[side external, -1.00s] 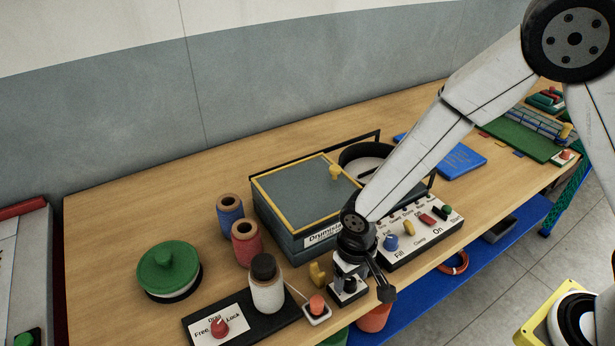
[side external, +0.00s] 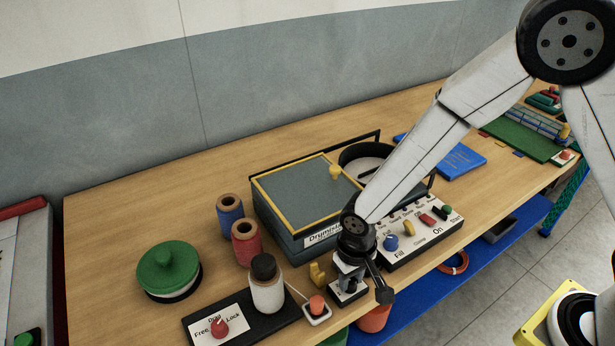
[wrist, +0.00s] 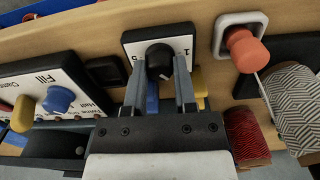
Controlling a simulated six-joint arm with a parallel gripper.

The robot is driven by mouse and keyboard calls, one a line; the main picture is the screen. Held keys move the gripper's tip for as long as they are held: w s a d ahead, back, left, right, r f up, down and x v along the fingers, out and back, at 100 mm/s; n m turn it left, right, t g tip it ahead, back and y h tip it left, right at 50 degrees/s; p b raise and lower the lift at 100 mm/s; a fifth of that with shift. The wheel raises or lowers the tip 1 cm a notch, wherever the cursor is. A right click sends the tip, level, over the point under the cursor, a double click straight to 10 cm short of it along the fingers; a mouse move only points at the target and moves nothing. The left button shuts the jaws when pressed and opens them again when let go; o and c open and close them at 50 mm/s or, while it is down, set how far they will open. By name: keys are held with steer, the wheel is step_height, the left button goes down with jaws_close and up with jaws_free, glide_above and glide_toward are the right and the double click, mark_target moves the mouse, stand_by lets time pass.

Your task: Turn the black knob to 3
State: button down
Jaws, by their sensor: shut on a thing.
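The black knob (wrist: 159,60) sits on a small white plate with a black surround (wrist: 185,42) at the table's front edge. My gripper (wrist: 160,76) is shut on the black knob, one finger on each side. A white pointer mark shows at the knob's lower edge in the wrist view. A "1" is readable at the plate's right; another figure at the left is partly hidden by a finger, and I see no "3". In the side view my gripper (side external: 349,282) comes down from above and covers part of the knob.
A control panel (side external: 425,238) with blue, yellow, red and green controls stands right of the plate.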

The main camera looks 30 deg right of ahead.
mark_target(351, 280)
steer(key=shift+m, duration=0.4)
steer(key=m, duration=0.3)
steer(key=shift+m, duration=0.3)
steer(key=m, duration=0.4)
steer(key=shift+c, duration=2)
jaws_free()
steer(key=shift+r, duration=3.9)
